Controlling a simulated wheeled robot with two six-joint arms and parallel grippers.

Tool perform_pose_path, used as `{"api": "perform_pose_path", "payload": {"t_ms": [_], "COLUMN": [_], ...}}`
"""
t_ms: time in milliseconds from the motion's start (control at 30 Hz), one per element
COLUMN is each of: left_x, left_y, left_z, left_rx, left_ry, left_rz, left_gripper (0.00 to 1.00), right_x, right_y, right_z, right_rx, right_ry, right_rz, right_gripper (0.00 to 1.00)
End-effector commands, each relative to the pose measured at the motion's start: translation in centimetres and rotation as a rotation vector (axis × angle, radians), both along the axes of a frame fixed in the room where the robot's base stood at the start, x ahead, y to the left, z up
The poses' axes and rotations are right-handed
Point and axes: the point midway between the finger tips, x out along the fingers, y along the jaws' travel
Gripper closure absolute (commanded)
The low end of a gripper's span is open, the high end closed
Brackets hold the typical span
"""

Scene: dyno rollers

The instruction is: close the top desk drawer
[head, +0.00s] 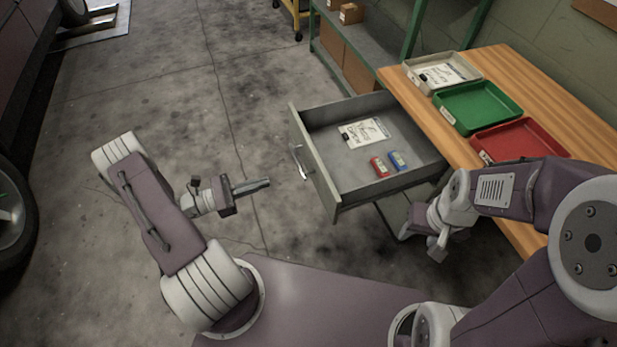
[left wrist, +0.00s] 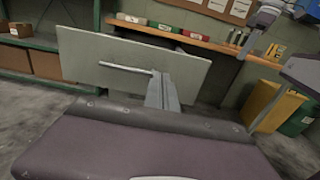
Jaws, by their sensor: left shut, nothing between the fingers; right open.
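The top desk drawer (head: 318,192) is pulled far out from under the wooden desk top (head: 545,100). Its grey front with a bar handle (head: 302,163) faces left. Inside lie a clipboard with paper (head: 364,132), a red box (head: 379,167) and a blue box (head: 397,161). My left gripper (head: 268,183) is shut and empty, left of the drawer front and apart from it in the head view. In the left wrist view the drawer front (left wrist: 105,58) and handle (left wrist: 127,68) lie ahead of the shut fingers (left wrist: 163,92). My right gripper (head: 437,250) is open below the desk edge.
A white tray (head: 410,72), a green tray (head: 476,107) and a red tray (head: 535,138) stand on the desk top. A green-framed shelf (head: 412,28) with boxes is behind. A car wheel (head: 14,225) is at far left. Floor between my left arm and the drawer is clear.

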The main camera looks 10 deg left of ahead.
Motion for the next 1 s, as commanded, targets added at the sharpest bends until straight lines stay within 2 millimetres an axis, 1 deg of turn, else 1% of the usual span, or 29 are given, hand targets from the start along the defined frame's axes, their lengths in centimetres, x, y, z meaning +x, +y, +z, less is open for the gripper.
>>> {"api": "perform_pose_path", "payload": {"t_ms": [67, 167, 500, 700, 833, 1000], "left_x": [0.2, 0.9, 4.9, 6.9, 7.6, 7.9], "left_y": [-0.4, -1.5, -7.6, -10.5, -11.4, -11.7], "left_z": [0.2, 0.2, 0.1, 0.1, 0.2, 0.2], "left_rx": [0.0, 0.0, 0.002, 0.002, 0.002, 0.002], "left_ry": [0.0, 0.0, 0.0, 0.0, 0.0, 0.0], "left_rz": [-0.004, -0.008, -0.01, -0.008, -0.007, -0.004], "left_gripper": [1.0, 1.0, 1.0, 1.0, 1.0, 1.0], "right_x": [0.0, 0.0, 0.0, 0.0, 0.0, 0.0], "right_y": [0.0, 0.0, 0.0, 0.0, 0.0, 0.0], "right_z": [0.2, 0.1, -0.4, -0.8, -0.9, -0.9], "right_rx": [0.0, 0.0, 0.0, 0.0, 0.0, 0.0], "right_ry": [-0.001, 0.0, 0.0, 0.0, 0.0, 0.0], "right_rz": [0.0, 0.0, 0.0, 0.0, 0.0, 0.0], "right_gripper": [0.5, 0.5, 0.5, 0.5, 0.5, 0.5]}}
